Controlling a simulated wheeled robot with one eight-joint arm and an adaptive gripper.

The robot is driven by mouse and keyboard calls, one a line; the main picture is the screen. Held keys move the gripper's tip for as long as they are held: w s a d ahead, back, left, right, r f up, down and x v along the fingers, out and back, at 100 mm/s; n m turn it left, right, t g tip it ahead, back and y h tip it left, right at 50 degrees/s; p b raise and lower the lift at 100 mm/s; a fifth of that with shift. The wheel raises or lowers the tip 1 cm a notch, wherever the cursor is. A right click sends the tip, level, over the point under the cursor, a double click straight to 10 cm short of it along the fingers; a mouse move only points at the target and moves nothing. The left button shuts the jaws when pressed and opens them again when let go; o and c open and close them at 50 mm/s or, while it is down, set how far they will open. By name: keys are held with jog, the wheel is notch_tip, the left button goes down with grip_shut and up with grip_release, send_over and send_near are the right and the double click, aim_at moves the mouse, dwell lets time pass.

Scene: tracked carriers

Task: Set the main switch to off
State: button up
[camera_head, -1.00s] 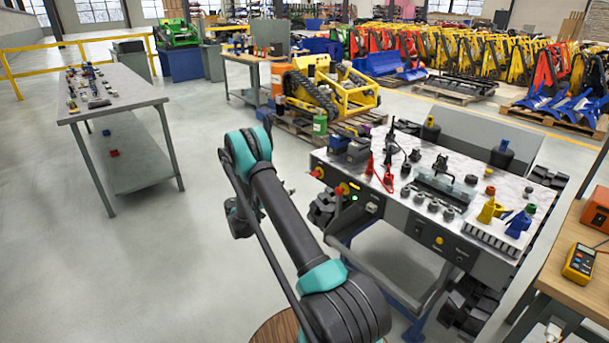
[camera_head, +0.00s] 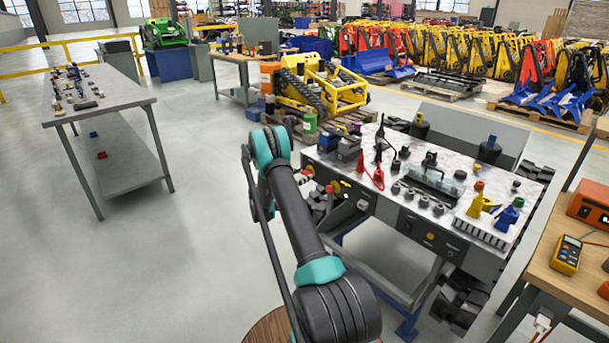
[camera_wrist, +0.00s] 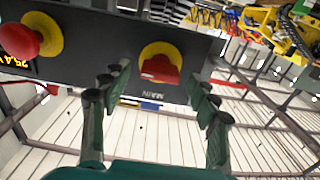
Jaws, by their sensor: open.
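The main switch (camera_wrist: 160,67) is a red knob on a round yellow plate, on the dark front panel of the tracked carrier in the wrist view. The word MAIN shows upside down beside it. My gripper (camera_wrist: 158,88) is open, with its green-grey fingers to the left and right of the switch and the knob between them in the picture. I cannot tell whether a finger touches it. In the head view, my arm reaches to the panel's left end, where red knobs on yellow (camera_head: 331,188) show; the gripper is mostly hidden there.
A red mushroom button (camera_wrist: 20,40) on yellow sits left of the switch in the wrist view. The carrier's worktop (camera_head: 450,188) holds several tools and parts. A wooden bench (camera_head: 555,245) with a yellow meter (camera_head: 567,255) stands right.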

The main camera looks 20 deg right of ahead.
jog(key=shift+x, duration=1)
jog(key=c, duration=1.2)
